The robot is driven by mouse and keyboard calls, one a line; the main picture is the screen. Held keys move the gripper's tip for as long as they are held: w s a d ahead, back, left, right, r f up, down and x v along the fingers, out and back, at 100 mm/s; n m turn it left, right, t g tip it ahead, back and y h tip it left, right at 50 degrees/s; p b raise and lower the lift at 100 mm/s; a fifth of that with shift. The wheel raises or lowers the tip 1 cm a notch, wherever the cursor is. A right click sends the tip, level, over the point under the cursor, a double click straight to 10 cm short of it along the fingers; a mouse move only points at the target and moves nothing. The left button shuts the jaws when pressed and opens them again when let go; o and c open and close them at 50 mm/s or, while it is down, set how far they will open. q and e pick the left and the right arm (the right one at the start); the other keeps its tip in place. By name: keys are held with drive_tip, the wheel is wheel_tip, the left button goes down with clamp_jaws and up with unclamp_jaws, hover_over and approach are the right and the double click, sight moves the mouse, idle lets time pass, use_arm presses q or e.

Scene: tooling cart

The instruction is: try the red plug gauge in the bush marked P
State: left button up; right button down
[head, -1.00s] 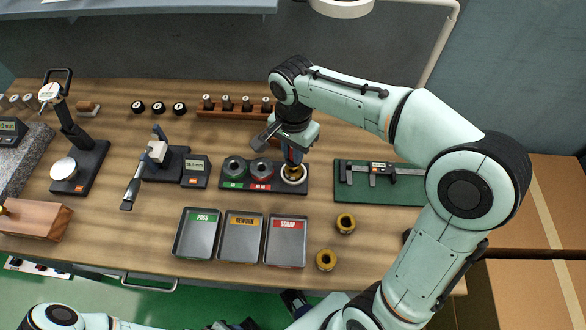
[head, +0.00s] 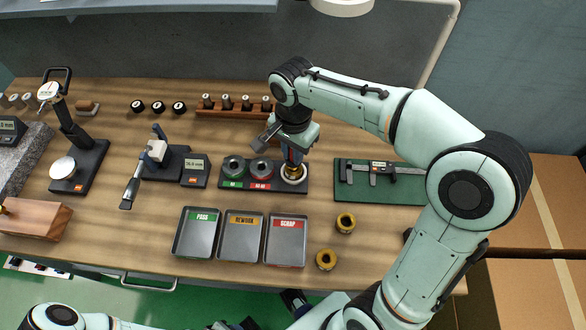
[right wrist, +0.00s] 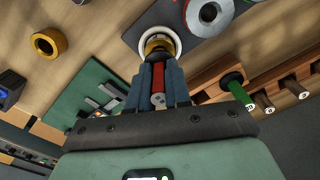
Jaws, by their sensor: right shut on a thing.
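My right gripper (head: 292,160) is shut on the red plug gauge (right wrist: 158,80), whose red handle shows between the dark fingers in the right wrist view. The gauge points down at a brass bush (right wrist: 158,45) seated in the white ring (head: 293,176) at the right end of the dark stand (head: 262,187). The gauge's lower end is hidden, so I cannot tell how deep it is. The bush also shows in the head view (head: 292,169), under the fingers; no letter is readable on it. What looks like my left gripper (head: 295,301) is at the bottom edge, its jaws unclear.
Two loose brass bushes (head: 345,222) (head: 326,260) lie right of the trays marked PASS (head: 196,250), REWORK (head: 240,255) and SCRAP (head: 286,255). A green mat (head: 375,195) with a caliper is right of the stand. A wooden gauge rack (head: 232,113) stands behind.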

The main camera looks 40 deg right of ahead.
use_arm(q)
drive_tip(key=shift+s+f+b, duration=0.1)
drive_tip(key=shift+f+b, duration=0.2)
use_arm(e)
drive_tip(key=shift+f, duration=0.4)
idle(0.6)
drive_tip(key=shift+s+f, duration=0.15)
drive_tip(key=shift+f, duration=0.05)
idle(1.0)
use_arm(q)
drive_tip(key=shift+r, duration=0.2)
use_arm(e)
drive_tip(key=shift+r, duration=0.3)
use_arm(q)
drive_tip(key=shift+r+p, duration=0.2)
drive_tip(key=shift+p, duration=0.2)
use_arm(e)
drive_tip(key=shift+r, duration=0.4)
use_arm(q)
drive_tip(key=shift+w+r, duration=0.25)
use_arm(e)
drive_tip(key=shift+r, duration=0.3)
use_arm(q)
drive_tip(key=shift+w+r+p, duration=0.3)
drive_tip(key=shift+r+p, duration=0.3)
drive_tip(key=shift+p, duration=0.15)
use_arm(e)
drive_tip(key=shift+r, duration=0.75)
